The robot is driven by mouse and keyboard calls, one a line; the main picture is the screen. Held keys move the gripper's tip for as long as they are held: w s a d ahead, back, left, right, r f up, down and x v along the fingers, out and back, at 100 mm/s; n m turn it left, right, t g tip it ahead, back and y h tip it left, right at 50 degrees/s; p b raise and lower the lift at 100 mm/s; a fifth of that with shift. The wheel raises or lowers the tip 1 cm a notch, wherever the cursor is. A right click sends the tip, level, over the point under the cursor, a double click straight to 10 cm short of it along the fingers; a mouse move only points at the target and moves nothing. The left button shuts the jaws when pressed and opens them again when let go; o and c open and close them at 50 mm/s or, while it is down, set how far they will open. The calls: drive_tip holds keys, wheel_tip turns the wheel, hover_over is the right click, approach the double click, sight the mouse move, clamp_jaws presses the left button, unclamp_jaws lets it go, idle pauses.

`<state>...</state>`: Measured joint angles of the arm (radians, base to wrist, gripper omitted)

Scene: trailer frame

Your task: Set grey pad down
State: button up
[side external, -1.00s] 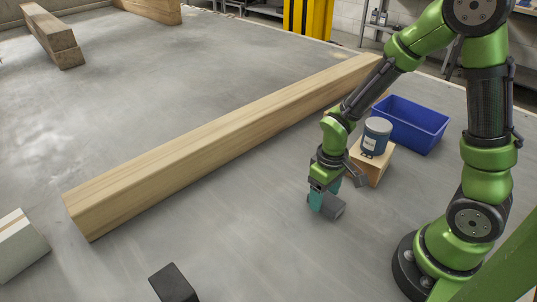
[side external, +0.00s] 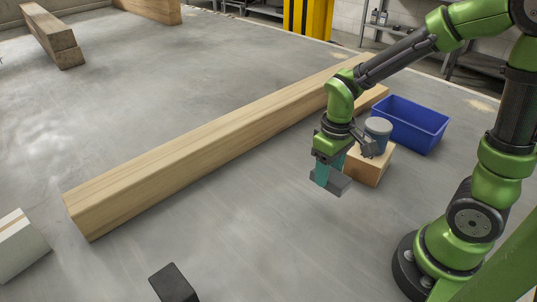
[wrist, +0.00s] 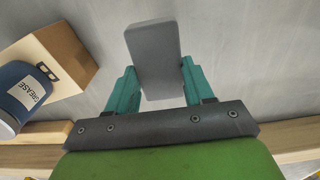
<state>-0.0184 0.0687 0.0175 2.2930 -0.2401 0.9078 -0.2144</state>
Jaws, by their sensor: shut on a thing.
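The grey pad (side external: 334,185) is a small flat block held between the teal fingers of my gripper (side external: 328,174). In the wrist view the pad (wrist: 155,58) sits between the two fingers (wrist: 155,85), its far end sticking out past them. My gripper is shut on it. In the side view the pad appears raised above the grey floor, left of a wooden block; its exact height is hard to tell.
A blue grease tin (side external: 378,133) stands on a wooden block (side external: 370,166) close right of my gripper. Behind are a blue bin (side external: 412,128) and a long timber beam (side external: 215,138). A black block (side external: 173,284) lies at the front.

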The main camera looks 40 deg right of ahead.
drive_tip(key=shift+a+r, duration=0.65)
drive_tip(key=shift+r, duration=0.2)
drive_tip(key=s+a+f+n, duration=0.1)
drive_tip(key=s+a+n, duration=0.2)
drive_tip(key=a+n, duration=0.55)
drive_tip(key=s+a+f+n, duration=0.1)
drive_tip(key=s+a+n, duration=0.3)
drive_tip(key=a+n, duration=0.4)
drive_tip(key=shift+n, duration=0.65)
drive_tip(key=shift+w+d+f, duration=0.1)
drive_tip(key=shift+d+f, duration=0.1)
drive_tip(key=shift+f, duration=1.05)
drive_tip(key=shift+d+f, duration=0.15)
drive_tip(key=shift+f, duration=1.1)
drive_tip(key=shift+w+d+f, duration=0.1)
drive_tip(key=shift+d+f, duration=0.1)
drive_tip(key=shift+f, duration=1.05)
drive_tip(key=shift+f, duration=0.1)
drive_tip(key=o, duration=1)
